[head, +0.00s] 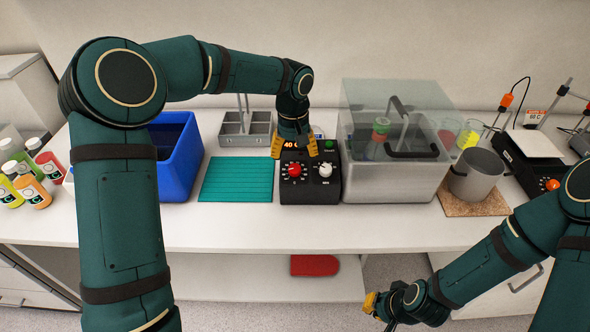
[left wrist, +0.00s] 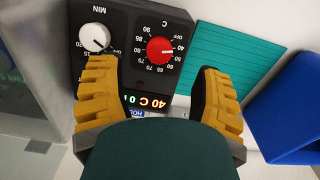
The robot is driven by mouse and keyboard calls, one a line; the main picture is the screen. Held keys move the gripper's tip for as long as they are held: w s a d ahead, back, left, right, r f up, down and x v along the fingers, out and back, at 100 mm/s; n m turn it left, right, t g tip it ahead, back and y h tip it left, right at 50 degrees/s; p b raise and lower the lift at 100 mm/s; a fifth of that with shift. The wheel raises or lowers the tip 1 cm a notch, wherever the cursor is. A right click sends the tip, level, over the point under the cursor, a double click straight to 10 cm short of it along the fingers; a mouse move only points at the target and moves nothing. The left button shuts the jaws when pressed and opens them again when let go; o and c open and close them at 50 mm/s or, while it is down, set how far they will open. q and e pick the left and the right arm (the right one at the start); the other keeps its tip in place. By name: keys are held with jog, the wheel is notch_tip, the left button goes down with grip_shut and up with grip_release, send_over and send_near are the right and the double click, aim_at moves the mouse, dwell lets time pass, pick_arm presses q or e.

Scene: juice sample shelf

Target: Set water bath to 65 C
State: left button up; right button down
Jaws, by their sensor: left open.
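My left gripper (head: 294,150) is open and empty over the box, apart from the red knob. My right gripper (head: 371,303) is low in front of the bench; its opening is unclear.
The clear-lidded water bath (head: 385,180) stands right of the box. A teal mat (head: 237,179) and blue bin (head: 180,165) are to the left, with a grey rack (head: 245,130) behind. A steel pot (head: 475,178) stands at the right. The bench front is clear.

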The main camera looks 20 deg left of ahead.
aim_at(295, 169)
pick_arm(q)
notch_tip(295, 169, down, 6)
jog(key=shift+f, duration=0.1)
dwell(0.4)
grip_shut()
